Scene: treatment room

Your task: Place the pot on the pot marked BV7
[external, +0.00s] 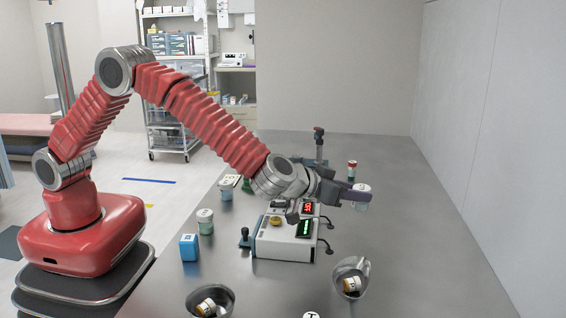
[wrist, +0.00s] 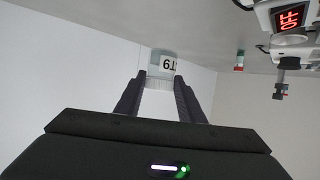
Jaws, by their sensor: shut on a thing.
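My gripper (external: 352,193) is shut on a small pot (external: 362,200) with a white lid and holds it above the table. In the wrist view the pot (wrist: 164,64) sits between the two fingertips, its lid mark looking like "61" or an upside-down "T9". A pale green pot (external: 206,228) with a marked white lid stands on the table to the left. Another white-lidded pot (external: 227,186) stands farther back. A marked white lid (external: 312,315) is cut off at the bottom edge. I cannot read BV7 on any lid.
A white device (external: 285,243) with lit displays stands mid-table, below my wrist. A blue box (external: 189,247) is at left. Two metal cups (external: 340,270) (external: 228,297) hold small orange-labelled containers in front. A red-topped vial (external: 352,168) stands behind. The right side is clear.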

